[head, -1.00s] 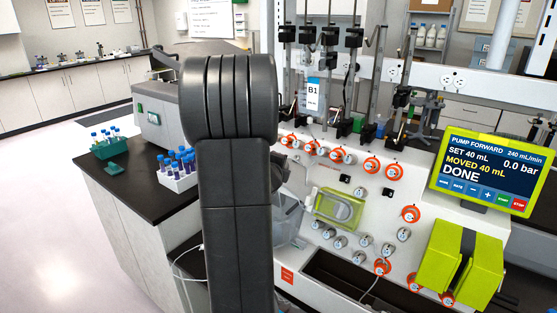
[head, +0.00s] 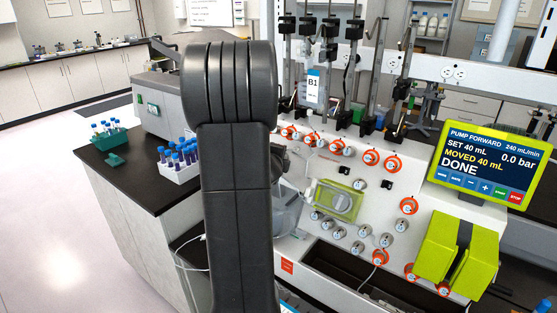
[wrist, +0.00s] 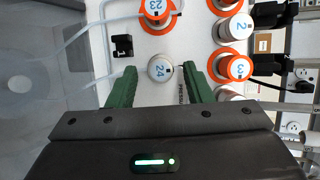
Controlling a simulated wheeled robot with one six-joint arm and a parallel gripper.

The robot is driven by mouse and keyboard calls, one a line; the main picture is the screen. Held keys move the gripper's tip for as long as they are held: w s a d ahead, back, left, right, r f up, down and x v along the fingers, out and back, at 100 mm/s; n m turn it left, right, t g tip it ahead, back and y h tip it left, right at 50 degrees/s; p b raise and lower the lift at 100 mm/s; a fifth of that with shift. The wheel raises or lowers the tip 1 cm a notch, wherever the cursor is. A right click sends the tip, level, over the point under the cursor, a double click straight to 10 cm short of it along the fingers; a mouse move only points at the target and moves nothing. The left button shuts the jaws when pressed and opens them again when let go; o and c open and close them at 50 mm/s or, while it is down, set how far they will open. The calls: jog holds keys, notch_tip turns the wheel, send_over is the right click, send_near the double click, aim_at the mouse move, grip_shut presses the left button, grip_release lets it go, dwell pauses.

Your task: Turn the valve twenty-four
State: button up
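Valve twenty-four (wrist: 160,69) is a round pale knob with a blue "24" on the white panel. It sits near the middle of the wrist view and has no orange ring, unlike several valves near it. My gripper (wrist: 160,77) is open, its two green fingers on either side of the knob in the picture. A gap shows between each finger and the knob, and nothing is held. I cannot tell how far the fingertips are from the panel. In the head view my arm hides the gripper, and I cannot make out valve twenty-four there.
Orange-ringed valve 23 (wrist: 155,8) is above the knob, valve 3 (wrist: 238,68) to the right. A black clip (wrist: 122,45) and clear tubing lie left. The pump screen (head: 490,170) reads "DONE". A tube rack (head: 180,170) stands on the black bench at left.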

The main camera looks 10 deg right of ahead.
jog(key=shift+s+r, duration=0.1)
jog(key=p+v, duration=0.1)
jog(key=v, duration=1.2)
jog(key=shift+s+r, duration=0.15)
jog(key=shift+s, duration=0.1)
jog(key=shift+a, duration=0.15)
dwell(1.5)
